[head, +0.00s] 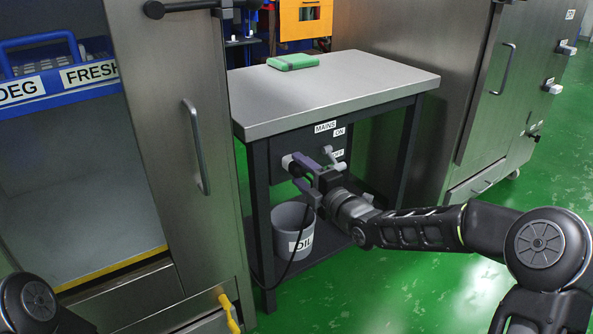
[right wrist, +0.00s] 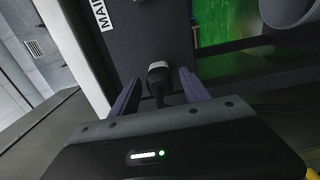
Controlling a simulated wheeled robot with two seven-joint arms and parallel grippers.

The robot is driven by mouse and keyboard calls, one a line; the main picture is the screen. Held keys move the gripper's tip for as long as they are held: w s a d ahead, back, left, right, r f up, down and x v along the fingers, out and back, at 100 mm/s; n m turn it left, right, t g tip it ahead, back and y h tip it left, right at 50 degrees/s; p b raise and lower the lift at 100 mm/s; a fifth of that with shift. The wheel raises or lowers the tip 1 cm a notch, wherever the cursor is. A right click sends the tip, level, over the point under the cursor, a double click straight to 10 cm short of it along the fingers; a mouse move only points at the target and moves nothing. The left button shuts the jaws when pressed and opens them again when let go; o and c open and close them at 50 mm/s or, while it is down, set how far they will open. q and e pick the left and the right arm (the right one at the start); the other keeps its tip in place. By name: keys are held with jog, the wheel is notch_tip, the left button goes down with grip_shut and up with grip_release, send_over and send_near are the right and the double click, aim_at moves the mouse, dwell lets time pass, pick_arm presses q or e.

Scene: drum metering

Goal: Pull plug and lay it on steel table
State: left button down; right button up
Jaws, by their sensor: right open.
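The plug (right wrist: 158,74) is dark with a pale rim and sits at the dark mains panel (head: 270,145) under the steel table (head: 350,85). A black cord (head: 298,250) hangs down from there. My right gripper (head: 300,170) is at the panel, its purple fingers open and pointing at it. In the right wrist view the fingers stand on either side of the plug, with gaps visible. In the head view the gripper largely hides the plug. My left gripper is not in view.
A green pack (head: 293,62) lies on the tabletop; the rest of the top is bare. A switch lever (head: 334,157) sits right of the gripper. A grey bucket (head: 290,215) stands on the lower shelf. A steel cabinet door (head: 170,110) is at left.

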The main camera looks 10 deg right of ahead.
aim_at(303, 173)
jog(key=shift+c, duration=0.2)
grip_shut()
dwell(0.6)
jog(key=shift+b+v, duration=0.6)
jog(key=shift+v, duration=2.4)
jog(key=shift+s, duration=0.1)
jog(key=shift+b+v, duration=0.35)
jog(key=shift+v, duration=1.55)
